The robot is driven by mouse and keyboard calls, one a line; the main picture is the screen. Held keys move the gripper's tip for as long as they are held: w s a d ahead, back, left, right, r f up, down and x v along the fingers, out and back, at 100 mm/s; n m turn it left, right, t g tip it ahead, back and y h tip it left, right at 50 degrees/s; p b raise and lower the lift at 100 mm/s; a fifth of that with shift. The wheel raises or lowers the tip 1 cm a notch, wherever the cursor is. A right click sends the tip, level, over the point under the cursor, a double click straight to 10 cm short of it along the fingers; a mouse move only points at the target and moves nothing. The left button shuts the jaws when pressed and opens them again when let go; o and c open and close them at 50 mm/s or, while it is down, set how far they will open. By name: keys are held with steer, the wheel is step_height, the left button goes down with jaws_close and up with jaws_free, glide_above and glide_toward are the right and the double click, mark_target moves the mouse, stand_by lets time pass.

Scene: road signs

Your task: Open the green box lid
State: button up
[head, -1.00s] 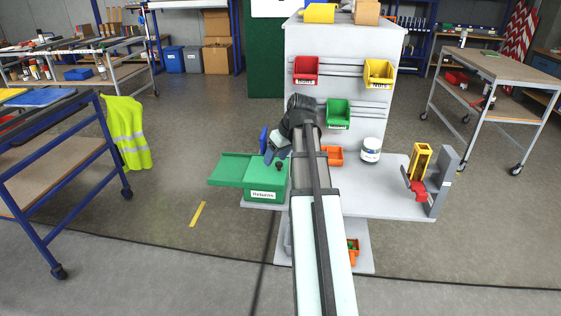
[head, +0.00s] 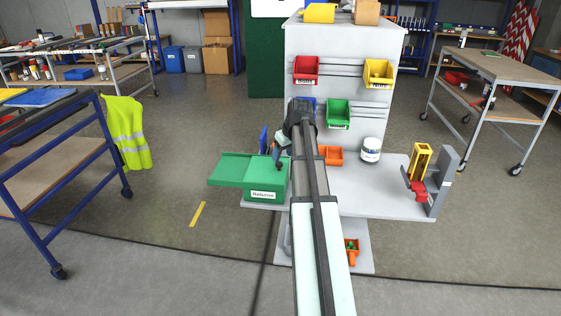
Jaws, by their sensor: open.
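The green box (head: 266,194), with a white label reading "Returns", stands at the left end of the grey bench. Its flat green lid (head: 231,171) juts out well past the box's left side. A small dark knob (head: 279,166) shows at the box's top right. How much of the box's top is uncovered is hard to tell. My gripper (head: 272,143) is open and empty, just above the back right of the box. A blue finger pad shows, and my arm hides part of the bench beside the box.
A grey rack holds a red bin (head: 306,70), a yellow bin (head: 378,73) and a green bin (head: 338,113). An orange bin (head: 331,155), a white jar (head: 371,149) and a yellow-and-red fixture (head: 420,170) stand to the right. The floor left of the box is open.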

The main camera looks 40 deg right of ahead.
mark_target(279, 163)
steer(key=shift+x, duration=2.4)
steer(key=shift+c, duration=0.4)
jaws_close()
